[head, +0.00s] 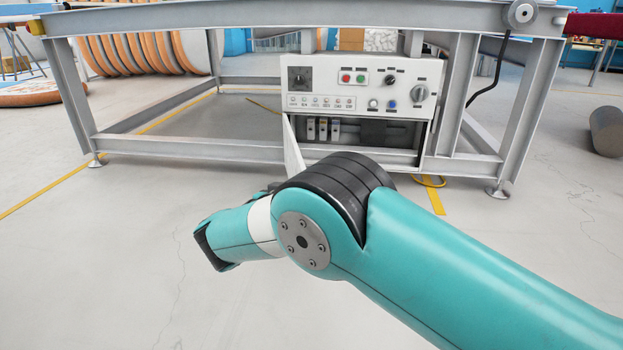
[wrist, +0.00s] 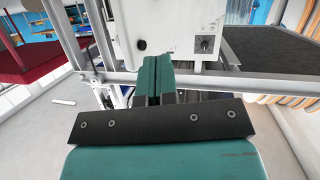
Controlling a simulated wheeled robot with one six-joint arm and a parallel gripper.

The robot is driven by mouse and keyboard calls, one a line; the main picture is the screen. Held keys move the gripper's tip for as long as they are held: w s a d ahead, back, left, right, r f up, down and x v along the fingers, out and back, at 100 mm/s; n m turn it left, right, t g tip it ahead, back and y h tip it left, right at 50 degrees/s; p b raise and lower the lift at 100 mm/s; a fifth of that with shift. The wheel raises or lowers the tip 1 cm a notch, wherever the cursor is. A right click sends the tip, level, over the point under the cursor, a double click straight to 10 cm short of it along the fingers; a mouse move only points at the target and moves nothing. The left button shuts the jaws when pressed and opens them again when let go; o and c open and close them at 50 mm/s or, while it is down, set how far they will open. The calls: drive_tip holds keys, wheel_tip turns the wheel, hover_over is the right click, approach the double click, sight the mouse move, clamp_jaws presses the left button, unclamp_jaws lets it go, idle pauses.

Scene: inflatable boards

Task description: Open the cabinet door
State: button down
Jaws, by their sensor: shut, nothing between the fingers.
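The cabinet (head: 345,80) is a white control box under the metal frame, with buttons and knobs on its upper front. Its white door (head: 292,147) stands swung outward at the lower left, seen nearly edge-on. The opening shows several small breakers (head: 322,129) and a dark inside. My arm covers the door's lower end. In the wrist view, my gripper (wrist: 152,66) has its teal fingers together and empty, in front of the white cabinet body (wrist: 185,28). I cannot tell whether they touch it. In the head view the gripper is hidden.
A grey metal table frame (head: 190,150) surrounds the cabinet, with legs on both sides. A black cable hangs at the right, and a grey cylinder (head: 606,130) lies farther right. Large rolls (head: 130,53) stand behind. The floor in front is clear.

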drive_tip(key=s+d+r+n+g+y+p, duration=0.1)
drive_tip(key=s+d+r+g+y+p, duration=0.2)
drive_tip(key=r, duration=0.4)
drive_tip(key=s+d+r+n+g+p, duration=0.15)
drive_tip(key=d+r+p, duration=0.25)
drive_tip(key=r, duration=0.4)
drive_tip(key=s+d+r+n+g+y+p, duration=0.1)
drive_tip(key=s+d+r+g+y+p, duration=0.2)
drive_tip(key=r, duration=0.4)
drive_tip(key=s+d+r+n+g+y+p, duration=0.25)
drive_tip(key=s+r+p, duration=0.45)
drive_tip(key=s, duration=0.8)
drive_tip(key=s+d+r+n+g+y+p, duration=0.1)
drive_tip(key=s+d+r+n+g+p, duration=0.3)
drive_tip(key=s+r, duration=0.8)
drive_tip(key=w+a+f+m+t+y+b, duration=0.1)
drive_tip(key=w+f, duration=0.6)
drive_tip(key=w, duration=0.5)
drive_tip(key=w+a+f+m+t+y+b, duration=0.1)
drive_tip(key=w+f+t, duration=0.1)
drive_tip(key=w+f, duration=0.85)
drive_tip(key=w+d+f+m+t, duration=0.1)
drive_tip(key=w+d+f+m, duration=0.1)
drive_tip(key=w+f, duration=1.2)
drive_tip(key=w+a+f+b, duration=0.2)
drive_tip(key=a+f+b, duration=0.5)
drive_tip(key=a, duration=0.1)
drive_tip(key=shift+a+f, duration=0.3)
drive_tip(key=shift+a, duration=0.1)
